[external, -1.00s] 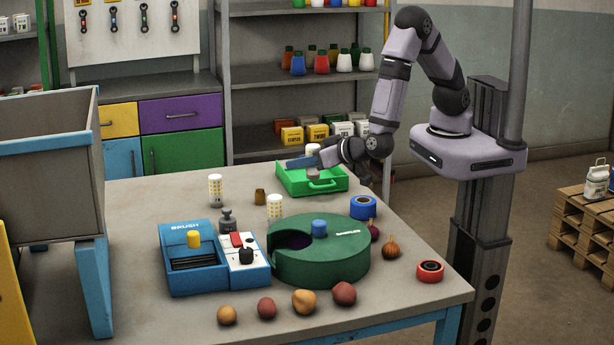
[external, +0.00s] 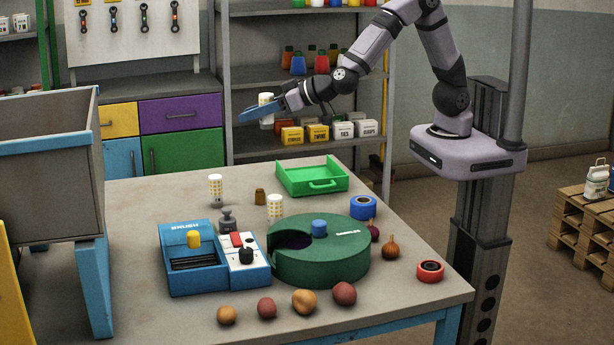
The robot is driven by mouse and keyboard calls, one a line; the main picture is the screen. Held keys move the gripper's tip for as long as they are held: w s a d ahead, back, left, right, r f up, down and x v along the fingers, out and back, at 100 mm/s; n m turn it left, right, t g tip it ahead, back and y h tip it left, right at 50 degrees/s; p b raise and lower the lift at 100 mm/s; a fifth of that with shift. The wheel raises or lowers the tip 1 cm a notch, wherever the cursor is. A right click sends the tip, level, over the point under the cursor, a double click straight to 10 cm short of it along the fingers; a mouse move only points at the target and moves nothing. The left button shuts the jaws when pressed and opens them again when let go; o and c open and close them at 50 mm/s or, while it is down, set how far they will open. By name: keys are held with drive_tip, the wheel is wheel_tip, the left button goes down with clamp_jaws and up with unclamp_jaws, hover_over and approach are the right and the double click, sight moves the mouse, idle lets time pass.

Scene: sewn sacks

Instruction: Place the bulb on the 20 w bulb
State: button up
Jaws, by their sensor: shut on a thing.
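My gripper (external: 264,112), with blue fingers, is shut on a white bulb (external: 266,99) with yellowish markings. It holds the bulb roughly upright, high above the far part of the table, over and left of the green tray. Two similar white cylinders with yellow marks stand upright on the table: one at the back left (external: 216,188) and one (external: 275,207) behind the green round machine. Their markings are too small to read, so I cannot tell which is the 20 w bulb.
An empty green tray (external: 335,184) lies at the table's far edge. A blue brush machine (external: 185,280), a dark weight (external: 227,220), a small brown object (external: 260,197) and the green round machine (external: 340,268) stand near the cylinders. Tape rolls, onions and potatoes lie right and front.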

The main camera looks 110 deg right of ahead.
drive_tip(key=w+a+f+n+t+y, duration=0.1)
drive_tip(key=a+f+n+y, duration=0.1)
drive_tip(key=a+n+y, duration=0.3)
drive_tip(key=w+a+f+n+t+y, duration=0.1)
drive_tip(key=a+f+y, duration=0.15)
drive_tip(key=a, duration=0.45)
wheel_tip(320, 180, down, 10)
drive_tip(key=p, duration=0.2)
drive_tip(key=shift+s+p, duration=0.25)
drive_tip(key=shift+p, duration=0.15)
drive_tip(key=shift+d+f+h, duration=0.1)
drive_tip(key=shift+h, duration=0.15)
drive_tip(key=shift+f, duration=0.15)
drive_tip(key=o, duration=1.1)
drive_tip(key=shift+c, duration=0.2)
